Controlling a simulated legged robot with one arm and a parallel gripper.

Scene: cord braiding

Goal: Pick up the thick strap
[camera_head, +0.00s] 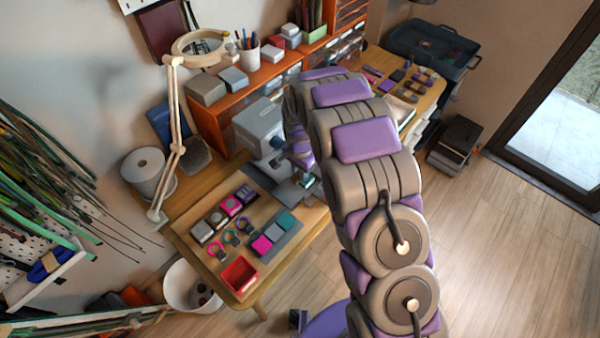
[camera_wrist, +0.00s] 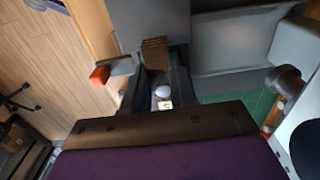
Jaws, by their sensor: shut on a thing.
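In the wrist view my gripper (camera_wrist: 158,82) points away from the camera, with dark fingers on either side of a narrow gap. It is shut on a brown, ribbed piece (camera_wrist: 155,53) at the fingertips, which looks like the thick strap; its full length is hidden. In the head view my gripper (camera_head: 303,178) is low beside the grey machine on the workbench, mostly covered by my own arm, and the strap cannot be made out there.
The grey machine (camera_head: 262,122) stands close to my gripper. The wooden workbench (camera_head: 190,190) also carries coloured blocks, rings and a red tray (camera_head: 238,275).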

